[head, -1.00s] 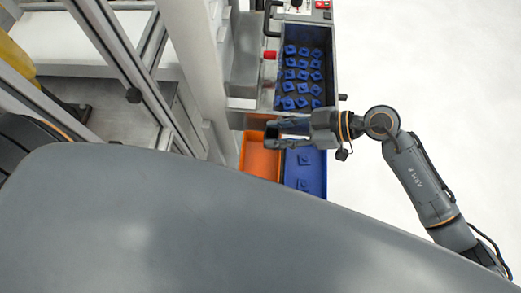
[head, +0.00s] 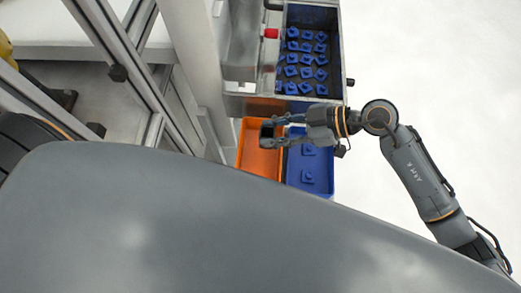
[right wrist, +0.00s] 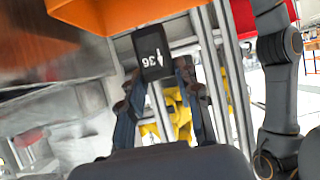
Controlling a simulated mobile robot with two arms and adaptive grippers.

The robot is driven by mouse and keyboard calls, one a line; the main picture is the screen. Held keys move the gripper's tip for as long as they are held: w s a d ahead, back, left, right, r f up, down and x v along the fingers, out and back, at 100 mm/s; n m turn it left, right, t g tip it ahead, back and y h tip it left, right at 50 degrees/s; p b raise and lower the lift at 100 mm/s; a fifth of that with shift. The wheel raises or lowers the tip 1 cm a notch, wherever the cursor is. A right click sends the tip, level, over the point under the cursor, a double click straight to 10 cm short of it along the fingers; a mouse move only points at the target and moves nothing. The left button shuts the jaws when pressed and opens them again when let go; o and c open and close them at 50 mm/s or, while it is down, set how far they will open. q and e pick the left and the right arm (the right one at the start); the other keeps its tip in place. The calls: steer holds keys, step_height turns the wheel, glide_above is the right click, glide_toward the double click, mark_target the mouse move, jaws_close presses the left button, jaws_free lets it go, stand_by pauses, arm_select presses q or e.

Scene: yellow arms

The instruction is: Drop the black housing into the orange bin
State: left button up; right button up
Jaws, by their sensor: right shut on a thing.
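The black housing (head: 267,131) is between the fingertips of my right gripper (head: 270,133), which is shut on it. In the head view they overlap the upper part of the orange bin (head: 257,162); the height above it is hard to judge. The orange bin (right wrist: 125,14) shows at the top of that view. My left gripper is not in view.
A blue bin (head: 310,175) with a few blue parts stands against the orange bin's right side. A metal frame (head: 125,75) stands at left. White floor (head: 440,80) is clear at right.

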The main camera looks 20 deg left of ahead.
steer(key=o, duration=1.1)
steer(key=shift+c, duration=0.2)
steer(key=v, duration=1.2)
